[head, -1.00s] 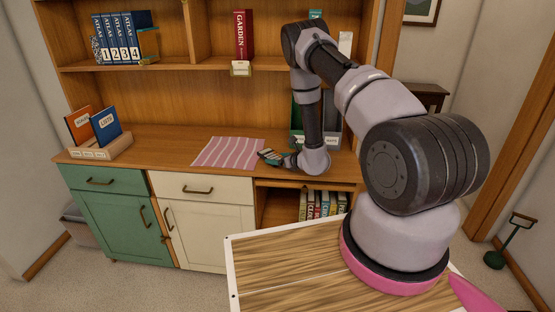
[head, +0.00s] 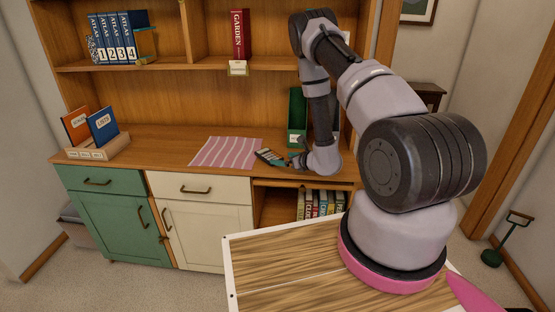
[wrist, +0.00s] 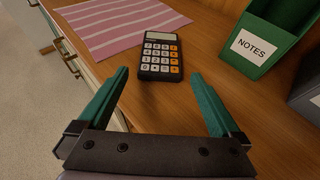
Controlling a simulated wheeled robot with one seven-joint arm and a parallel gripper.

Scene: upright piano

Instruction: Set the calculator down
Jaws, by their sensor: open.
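The calculator (head: 270,157) lies flat on the wooden counter, at the right edge of the pink striped cloth (head: 228,152). In the wrist view the dark calculator (wrist: 161,58) has white and orange keys, and its display end points away from me, close to the striped cloth (wrist: 112,22). Whether its far corner touches the cloth is hard to tell. My gripper (head: 289,162) is open and empty, just right of the calculator. In the wrist view the green fingers of my gripper (wrist: 161,75) are spread wide, with the calculator beyond and between them, apart from both.
A green box labelled NOTES (wrist: 265,40) stands on the counter to the right, with a grey box (wrist: 308,85) beside it. A wooden holder with books (head: 97,150) stands at the counter's left. The counter's front edge is close by.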

